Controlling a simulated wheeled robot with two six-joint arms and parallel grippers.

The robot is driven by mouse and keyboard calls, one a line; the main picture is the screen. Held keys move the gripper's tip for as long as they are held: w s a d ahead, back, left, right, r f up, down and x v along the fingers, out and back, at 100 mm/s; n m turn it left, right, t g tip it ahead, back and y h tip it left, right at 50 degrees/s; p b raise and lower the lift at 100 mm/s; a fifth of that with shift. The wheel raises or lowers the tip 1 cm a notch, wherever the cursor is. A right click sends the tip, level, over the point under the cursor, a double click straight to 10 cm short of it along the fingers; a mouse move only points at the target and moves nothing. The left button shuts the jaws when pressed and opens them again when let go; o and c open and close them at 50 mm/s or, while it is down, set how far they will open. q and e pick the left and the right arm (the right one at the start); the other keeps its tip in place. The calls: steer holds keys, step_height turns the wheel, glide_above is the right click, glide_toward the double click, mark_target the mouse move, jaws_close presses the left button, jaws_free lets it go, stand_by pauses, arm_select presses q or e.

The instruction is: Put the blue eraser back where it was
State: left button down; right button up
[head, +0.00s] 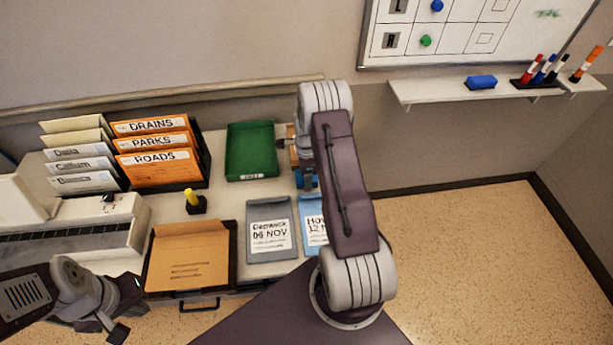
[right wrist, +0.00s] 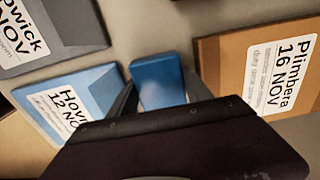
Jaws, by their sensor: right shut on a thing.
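My right gripper (right wrist: 157,95) is shut on a blue block (right wrist: 158,80), which shows between its fingers in the right wrist view. In the head view the held blue block (head: 308,181) is partly hidden by my right arm, above the far right part of the desk. Another blue block, shaped like an eraser (head: 481,82), lies on the wall ledge (head: 440,92) under the whiteboard. I cannot tell from the frames which of the two the task means. My left gripper (head: 126,309) is open and empty at the lower left, in front of the desk.
A brown folder (right wrist: 250,70) lies beside the held block. Markers (head: 545,70) stand right of the ledge eraser.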

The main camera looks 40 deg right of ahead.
steer(key=shift+f, duration=0.1)
steer(key=o, duration=1)
steer(key=shift+o, duration=0.2)
step_height(320, 180, up, 12)
steer(key=s+a+r+n, duration=0.1)
steer(key=s+a+n, duration=0.7)
steer(key=n, duration=0.3)
steer(key=s+a+r+n+t, duration=0.1)
steer(key=s+a+r+n, duration=0.1)
steer(key=s+a+n, duration=0.5)
steer(key=a+n, duration=0.4)
steer(key=n, duration=0.1)
steer(key=shift+s+a+r+n, duration=0.3)
steer(key=shift+s, duration=0.05)
